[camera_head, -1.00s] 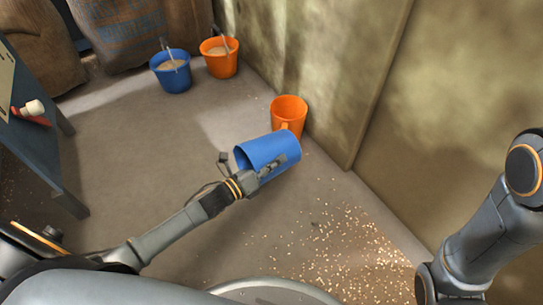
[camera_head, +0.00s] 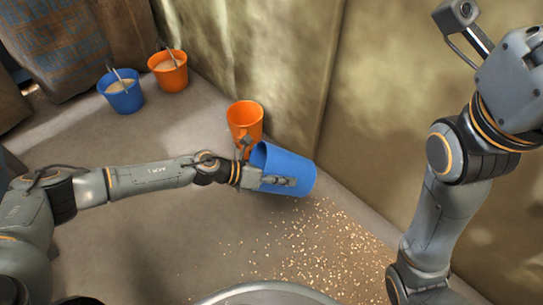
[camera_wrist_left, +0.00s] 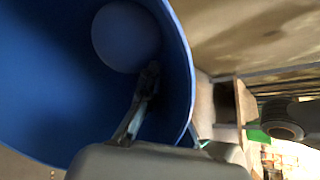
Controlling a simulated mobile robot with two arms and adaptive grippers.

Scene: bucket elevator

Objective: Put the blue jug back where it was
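The blue jug (camera_head: 290,168) is in the middle of the head view, tilted on its side with its open mouth toward the upper left. My left gripper (camera_head: 274,182) is shut on its wall near the rim; one finger lies along the outside. The left wrist view shows the jug's inside (camera_wrist_left: 60,70) close up, with a finger inside the mouth. The jug is beside an orange jug (camera_head: 245,118), which stands upright near the wall. I cannot tell whether the blue jug touches the floor. My right arm is at the right; its gripper fingers are out of frame.
A blue bucket (camera_head: 123,97) and an orange bucket (camera_head: 168,75), each with grain and a scoop, stand at the upper left before sacks (camera_head: 60,45). Spilled grain (camera_head: 320,245) covers the floor below the blue jug. A wall (camera_head: 400,120) runs behind. Floor at the left is clear.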

